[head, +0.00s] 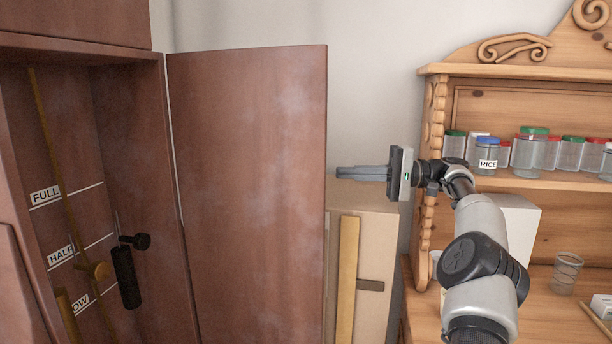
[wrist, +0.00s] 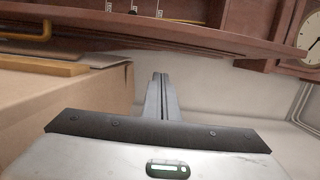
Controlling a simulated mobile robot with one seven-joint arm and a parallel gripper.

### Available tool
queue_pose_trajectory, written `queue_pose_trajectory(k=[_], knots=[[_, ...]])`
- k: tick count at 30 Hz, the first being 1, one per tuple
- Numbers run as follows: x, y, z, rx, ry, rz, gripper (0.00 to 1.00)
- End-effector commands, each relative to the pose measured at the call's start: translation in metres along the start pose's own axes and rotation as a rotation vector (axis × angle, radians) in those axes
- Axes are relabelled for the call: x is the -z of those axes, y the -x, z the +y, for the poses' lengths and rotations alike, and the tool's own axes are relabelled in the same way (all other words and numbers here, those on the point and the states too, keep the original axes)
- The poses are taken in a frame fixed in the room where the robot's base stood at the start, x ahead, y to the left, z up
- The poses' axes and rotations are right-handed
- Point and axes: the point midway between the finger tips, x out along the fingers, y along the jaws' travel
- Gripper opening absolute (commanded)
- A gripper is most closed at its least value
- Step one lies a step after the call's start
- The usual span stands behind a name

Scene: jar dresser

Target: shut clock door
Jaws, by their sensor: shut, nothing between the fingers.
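The clock door (head: 247,190) is a reddish-brown wooden panel, standing wide open on the right side of the tall clock case (head: 140,150). The case inside shows FULL, HALF and LOW labels, a pendulum-like rod and a dark weight. My gripper (head: 338,173) is shut and empty, just right of the door's free edge in the head view. In the wrist view my gripper (wrist: 160,76) points toward the door (wrist: 150,32), whose edge crosses the top of the picture. I cannot tell whether the fingertips touch the door. Part of a clock face (wrist: 311,40) shows at the right.
A cardboard box (head: 375,230) stands behind and right of the door, with a yellow strip (head: 347,280) on its front. A wooden dresser (head: 520,70) with several lidded jars is at the right, close to my arm. The pale wall is behind.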

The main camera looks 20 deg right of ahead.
Motion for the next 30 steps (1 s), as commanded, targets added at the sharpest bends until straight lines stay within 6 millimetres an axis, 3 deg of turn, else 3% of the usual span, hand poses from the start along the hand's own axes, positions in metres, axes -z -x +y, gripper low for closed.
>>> queue_pose_trajectory(k=[14,21,30], knots=[[-0.001,-0.098,0.001,-0.007,-0.002,-0.003,0.0],[-0.027,-0.1,0.001,-0.007,0.0,0.002,0.0],[-0.039,-0.103,0.001,-0.005,0.001,0.002,0.0]])
